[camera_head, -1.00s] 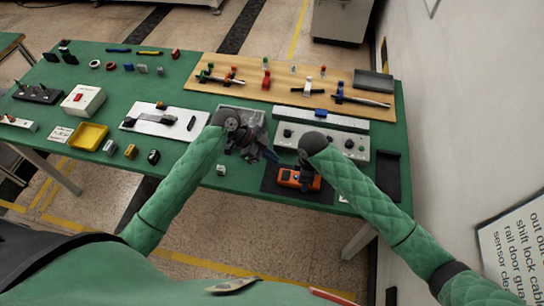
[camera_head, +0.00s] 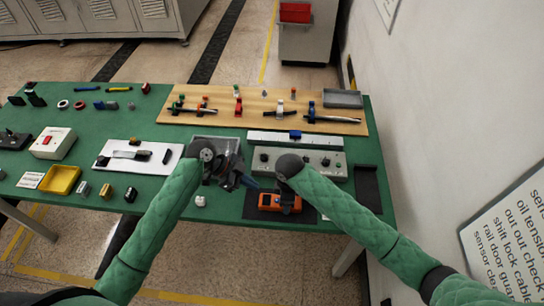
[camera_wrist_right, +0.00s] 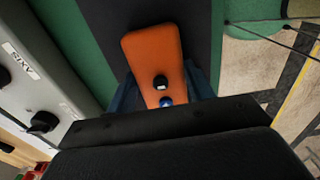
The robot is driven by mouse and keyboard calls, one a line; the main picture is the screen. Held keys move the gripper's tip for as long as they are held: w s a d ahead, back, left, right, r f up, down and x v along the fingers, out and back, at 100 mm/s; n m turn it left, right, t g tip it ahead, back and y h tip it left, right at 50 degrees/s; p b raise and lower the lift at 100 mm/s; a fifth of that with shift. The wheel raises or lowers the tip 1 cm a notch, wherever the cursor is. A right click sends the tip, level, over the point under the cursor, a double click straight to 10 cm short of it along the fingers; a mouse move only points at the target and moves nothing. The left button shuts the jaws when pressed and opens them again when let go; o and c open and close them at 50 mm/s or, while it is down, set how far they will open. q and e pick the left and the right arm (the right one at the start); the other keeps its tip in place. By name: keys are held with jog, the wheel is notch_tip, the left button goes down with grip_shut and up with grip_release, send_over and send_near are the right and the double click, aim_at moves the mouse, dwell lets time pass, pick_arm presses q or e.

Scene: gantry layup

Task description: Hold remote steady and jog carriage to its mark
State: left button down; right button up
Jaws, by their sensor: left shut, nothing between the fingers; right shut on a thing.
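The orange remote (camera_head: 277,202) lies on a dark mat (camera_head: 252,208) near the table's front edge. The right wrist view shows the remote (camera_wrist_right: 153,60) with a black knob and a small blue button, between the blue fingers of my right gripper (camera_wrist_right: 165,85). That gripper is shut on it; in the head view my wrist hides part of it. My left gripper (camera_head: 246,183) is shut and empty, just left of the remote. A small blue block (camera_head: 295,134), apparently the carriage, sits about midway along a pale rail (camera_head: 268,137). I cannot make out its mark.
A grey control panel (camera_head: 325,160) with dark knobs stands behind the remote. A wooden board (camera_head: 210,95) with clamps lies at the back. A small white item (camera_head: 200,201) lies near the front edge.

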jog(key=shift+s+f, duration=0.15)
jog(key=shift+f, duration=0.15)
jog(key=o, duration=1.2)
jog(key=shift+o, duration=0.2)
jog(key=shift+r, duration=0.15)
